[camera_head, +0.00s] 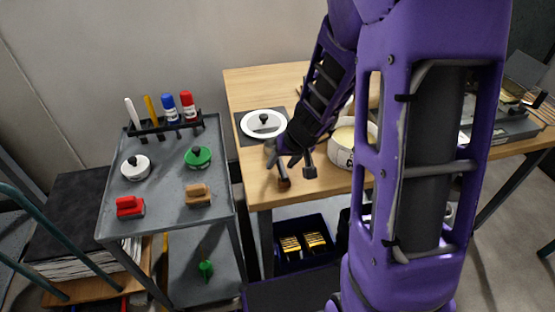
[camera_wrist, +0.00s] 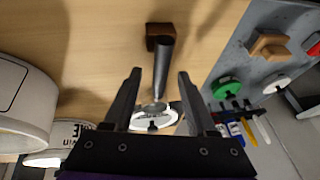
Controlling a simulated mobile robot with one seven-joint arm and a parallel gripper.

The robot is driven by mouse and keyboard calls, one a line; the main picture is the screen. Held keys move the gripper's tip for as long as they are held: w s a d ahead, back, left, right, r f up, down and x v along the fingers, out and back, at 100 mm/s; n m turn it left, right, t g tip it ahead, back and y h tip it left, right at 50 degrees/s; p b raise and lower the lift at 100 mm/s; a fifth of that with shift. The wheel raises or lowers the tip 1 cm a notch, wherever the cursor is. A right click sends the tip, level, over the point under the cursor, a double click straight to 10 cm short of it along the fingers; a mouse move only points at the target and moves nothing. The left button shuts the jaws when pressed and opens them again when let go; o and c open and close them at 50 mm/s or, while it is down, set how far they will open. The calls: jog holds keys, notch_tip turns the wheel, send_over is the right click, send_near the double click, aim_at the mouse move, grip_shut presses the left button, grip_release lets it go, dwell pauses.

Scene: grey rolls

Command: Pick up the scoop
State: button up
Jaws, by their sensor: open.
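The scoop (camera_wrist: 163,65) shows in the wrist view as a grey shaft with a brown block-like end (camera_wrist: 160,34) at the top. Its other end, near the white lid, is hard to make out. My gripper (camera_wrist: 160,75) is open, with one finger on each side of the shaft and a visible gap to both. In the head view my gripper (camera_head: 294,170) is low over the front left of the wooden table (camera_head: 260,190). There the scoop's brown end (camera_head: 284,183) shows by the fingers, while the rest is mostly hidden by my gripper.
A white lid (camera_head: 263,124) with a black knob lies on a dark mat behind my gripper. A white round container (camera_head: 342,150) stands close on the right, partly behind my arm. A grey cart (camera_head: 165,215) with lids, brushes and markers stands left, across a narrow gap.

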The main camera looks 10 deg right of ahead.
jog(key=shift+f+b, duration=0.25)
jog(key=shift+b, duration=0.2)
dwell(0.5)
grip_shut()
